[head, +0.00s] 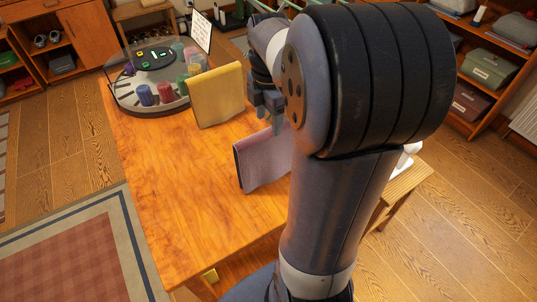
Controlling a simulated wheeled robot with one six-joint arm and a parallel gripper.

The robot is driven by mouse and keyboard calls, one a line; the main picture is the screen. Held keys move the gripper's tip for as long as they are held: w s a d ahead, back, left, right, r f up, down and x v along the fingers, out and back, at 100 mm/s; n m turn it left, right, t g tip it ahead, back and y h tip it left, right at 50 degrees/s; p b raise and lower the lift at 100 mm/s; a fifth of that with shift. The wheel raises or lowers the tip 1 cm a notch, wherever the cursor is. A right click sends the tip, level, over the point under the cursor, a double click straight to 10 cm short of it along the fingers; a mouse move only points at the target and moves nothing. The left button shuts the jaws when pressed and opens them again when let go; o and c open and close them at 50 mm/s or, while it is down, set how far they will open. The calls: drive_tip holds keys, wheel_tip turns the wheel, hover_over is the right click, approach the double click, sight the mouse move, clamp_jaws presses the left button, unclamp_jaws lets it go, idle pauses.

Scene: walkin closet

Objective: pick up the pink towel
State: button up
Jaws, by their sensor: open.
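The pink towel (262,160) stands upright on the wooden table, folded, with a dark edge at its left side. Its right end is hidden behind my arm. My gripper (277,120) is above the towel's far side, pointing down, and partly hidden by my own arm link. Its jaws are open, and I see nothing held in them. I cannot tell how close the fingertips are to the towel.
A yellow folded towel (218,95) stands just behind and left of the pink one. A round tray (122,100) with several coloured cups is at the table's far left. The table's (180,190) front left is clear. Shelves with boxes (488,70) stand at right.

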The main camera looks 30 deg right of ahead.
sight(268, 130)
wheel_tip(268, 130, down, 7)
drive_tip(key=shift+f, duration=0.2)
idle(0.3)
drive_tip(key=shift+c, duration=0.3)
clamp_jaws()
drive_tip(key=shift+w, duration=0.1)
